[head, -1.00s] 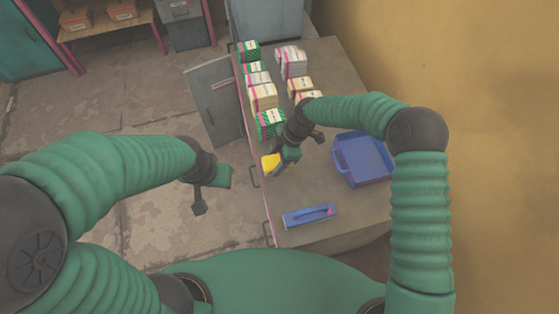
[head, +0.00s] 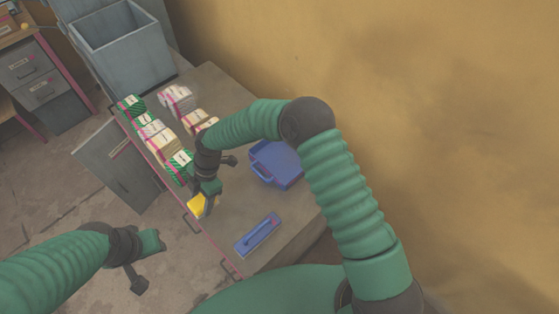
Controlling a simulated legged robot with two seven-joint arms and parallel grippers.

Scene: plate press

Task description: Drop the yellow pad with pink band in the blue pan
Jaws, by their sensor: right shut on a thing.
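The yellow pad (head: 196,206) hangs at the tip of my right gripper (head: 203,197), which is shut on it above the table's left edge. Only a small yellow part of the pad shows; I cannot make out its pink band. The blue pan (head: 281,170) stands on the table to the right of the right gripper, apart from the pad, partly hidden by my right arm. My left gripper (head: 155,242) is away from the table over the floor at lower left; its jaw opening cannot be made out.
Several banded stacks (head: 157,136) in green, white and cream stand at the far left part of the table (head: 225,215). A blue tool-like object (head: 258,235) lies near the front. A grey bin (head: 122,45) and cabinet door (head: 118,166) are beyond and left. A yellow wall is right.

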